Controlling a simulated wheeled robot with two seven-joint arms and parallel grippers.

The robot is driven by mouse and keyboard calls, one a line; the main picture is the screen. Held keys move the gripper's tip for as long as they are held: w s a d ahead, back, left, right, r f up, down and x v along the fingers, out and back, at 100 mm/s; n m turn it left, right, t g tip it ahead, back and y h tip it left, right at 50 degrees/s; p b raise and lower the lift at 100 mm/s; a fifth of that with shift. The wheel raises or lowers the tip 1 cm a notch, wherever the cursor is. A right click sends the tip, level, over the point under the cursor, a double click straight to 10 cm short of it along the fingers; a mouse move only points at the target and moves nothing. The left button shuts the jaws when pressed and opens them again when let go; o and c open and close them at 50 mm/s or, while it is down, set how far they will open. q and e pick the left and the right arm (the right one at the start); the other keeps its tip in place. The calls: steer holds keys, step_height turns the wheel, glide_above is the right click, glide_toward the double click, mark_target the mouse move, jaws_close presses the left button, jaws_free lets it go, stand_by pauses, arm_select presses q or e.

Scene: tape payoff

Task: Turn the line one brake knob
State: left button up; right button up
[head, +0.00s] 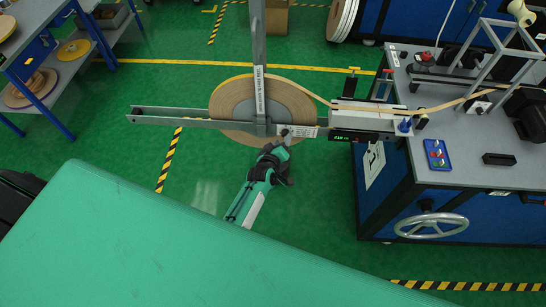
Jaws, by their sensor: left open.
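A tan tape reel (234,96) hangs on a grey payoff frame, with a labelled vertical bar (259,85) across its front. The brake knob cannot be made out clearly; the spot by the reel's hub and lower bar is partly covered by my gripper. My left gripper (284,138) is open, with its tips close to the frame's lower bar beside a small white label (303,131). I cannot tell whether it touches anything there. My green and white left arm comes up from below. My right gripper is not in view.
Tape runs right from the reel to a blue workbench (462,173) with a handwheel (431,225), a blue tray (437,154) and metal framing. A shelf with reels (73,49) stands at the left.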

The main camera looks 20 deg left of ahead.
arm_select(q)
steer(key=b+v, duration=0.1)
steer(key=v, duration=0.9)
steer(key=shift+s, duration=0.3)
steer(key=s+d+f+m+g, duration=0.1)
steer(key=s+f+m+g, duration=0.15)
steer(key=s+f, duration=0.5)
steer(key=s+f+m+g+h, duration=0.1)
steer(key=s+f+m+g, duration=0.3)
steer(key=f, duration=0.7)
steer(key=s+d+f+m+g, duration=0.1)
steer(key=s+f, duration=0.7)
steer(key=f, duration=0.2)
steer(key=s+a+f+m+g, duration=0.1)
steer(key=s+a+f+g, duration=0.1)
steer(key=s, duration=0.6)
steer(key=s+a+f+m+g, duration=0.2)
steer(key=s+a+f, duration=0.2)
steer(key=s, duration=0.5)
steer(key=s+a+f+m+g+y, duration=0.1)
steer(key=s+a+f+g, duration=0.1)
steer(key=s+f, duration=0.4)
steer(key=s, duration=0.2)
steer(key=shift+s+a+m, duration=0.35)
steer(key=shift+s+a, duration=0.05)
steer(key=shift+c, duration=1.1)
